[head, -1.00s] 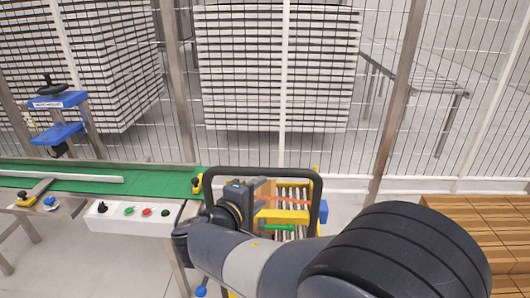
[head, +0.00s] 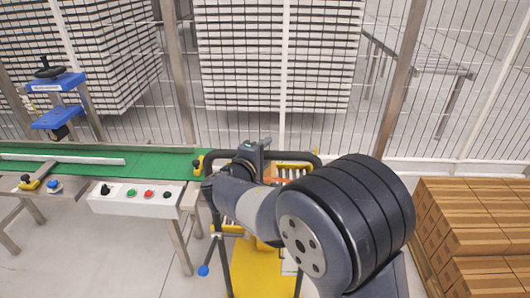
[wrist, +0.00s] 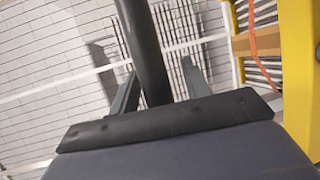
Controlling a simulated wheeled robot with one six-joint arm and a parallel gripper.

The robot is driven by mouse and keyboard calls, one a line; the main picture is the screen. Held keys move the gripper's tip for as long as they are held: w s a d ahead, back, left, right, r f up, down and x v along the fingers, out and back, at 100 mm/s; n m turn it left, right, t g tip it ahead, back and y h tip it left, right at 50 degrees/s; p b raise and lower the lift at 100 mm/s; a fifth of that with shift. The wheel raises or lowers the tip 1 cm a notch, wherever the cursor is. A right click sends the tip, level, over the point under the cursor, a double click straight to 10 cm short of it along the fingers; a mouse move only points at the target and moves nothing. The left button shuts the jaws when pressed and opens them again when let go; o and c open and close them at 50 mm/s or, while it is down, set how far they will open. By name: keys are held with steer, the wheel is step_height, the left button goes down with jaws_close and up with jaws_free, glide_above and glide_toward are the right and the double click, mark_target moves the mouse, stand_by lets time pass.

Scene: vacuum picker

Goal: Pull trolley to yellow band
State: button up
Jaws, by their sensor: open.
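The trolley has a black tube handle (head: 218,154) and a yellow frame with rollers. It stands at the right end of the green conveyor, partly hidden behind my arm. My gripper (head: 258,146) is at the top bar of the handle. In the wrist view the black handle tube (wrist: 143,45) passes between my two open fingers (wrist: 160,88), with a gap visible on the right side. Contact cannot be told. A flat yellow surface (head: 252,268) shows low beneath the trolley; whether it is trolley deck or floor band I cannot tell.
The green conveyor (head: 100,172) with its white button box (head: 135,198) stands on the left. Brown boxes (head: 475,220) are stacked on the right. A wire fence (head: 290,125) closes the back, with a large pallet stack (head: 277,60) behind it. Grey floor (head: 120,260) is free in front.

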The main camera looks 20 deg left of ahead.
steer(key=shift+c, duration=0.4)
jaws_close()
